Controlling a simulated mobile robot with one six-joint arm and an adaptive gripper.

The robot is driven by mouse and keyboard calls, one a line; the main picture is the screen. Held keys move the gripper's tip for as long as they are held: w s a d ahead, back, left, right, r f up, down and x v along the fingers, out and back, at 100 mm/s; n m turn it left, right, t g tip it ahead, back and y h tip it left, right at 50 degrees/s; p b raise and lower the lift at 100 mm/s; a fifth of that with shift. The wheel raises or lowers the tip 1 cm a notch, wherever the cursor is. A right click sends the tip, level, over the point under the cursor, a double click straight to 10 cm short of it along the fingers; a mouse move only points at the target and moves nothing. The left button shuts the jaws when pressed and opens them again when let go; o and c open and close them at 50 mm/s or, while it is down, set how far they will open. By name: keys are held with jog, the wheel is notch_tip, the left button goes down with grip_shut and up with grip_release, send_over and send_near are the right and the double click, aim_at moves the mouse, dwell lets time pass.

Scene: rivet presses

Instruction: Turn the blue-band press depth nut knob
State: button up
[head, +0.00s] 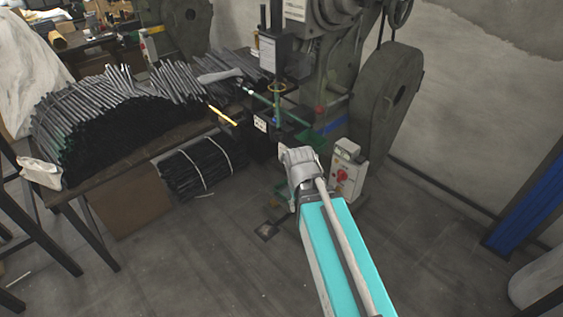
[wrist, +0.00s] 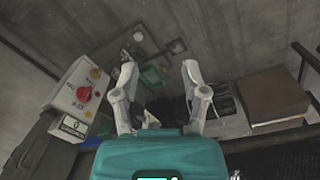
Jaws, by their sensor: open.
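The press (head: 335,75) is a large grey-green machine, and a blue band (head: 332,127) crosses its lower body. I cannot make out for sure which part is its depth nut knob; a small red part (head: 318,112) and a yellow ring (head: 277,87) show near its front. My gripper (wrist: 160,70) is open and empty in the wrist view, its two pale fingers spread apart. In the head view my arm reaches up to the front of the press, where its wrist hides part of the lower machine. A green part (wrist: 153,76) lies beyond the fingers.
A control box with a red knob (head: 347,170) stands right of my wrist; it shows at left in the wrist view (wrist: 80,90). A table (head: 150,143) with heaped dark rods is at left. Rod bundles (head: 195,168) lie below it. Floor in front is clear.

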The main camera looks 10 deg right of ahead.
jog(key=w+d+f+n+h+b, duration=0.1)
jog(key=w+f+n+h+b, duration=0.3)
jog(key=w+f+b, duration=0.25)
jog(key=n+t+h+b, duration=0.95)
jog(key=n+b, duration=0.75)
jog(key=b, duration=0.7)
send_near(281, 159)
jog(key=v, duration=0.4)
jog(key=shift+w+f+h, duration=0.25)
jog(key=shift+f+h, duration=0.1)
jog(key=shift+h, duration=0.1)
jog(key=shift+d, duration=0.1)
jog(key=x, duration=1.3)
jog(key=shift+w+d, duration=0.2)
jog(key=shift+d, duration=0.15)
grip_shut()
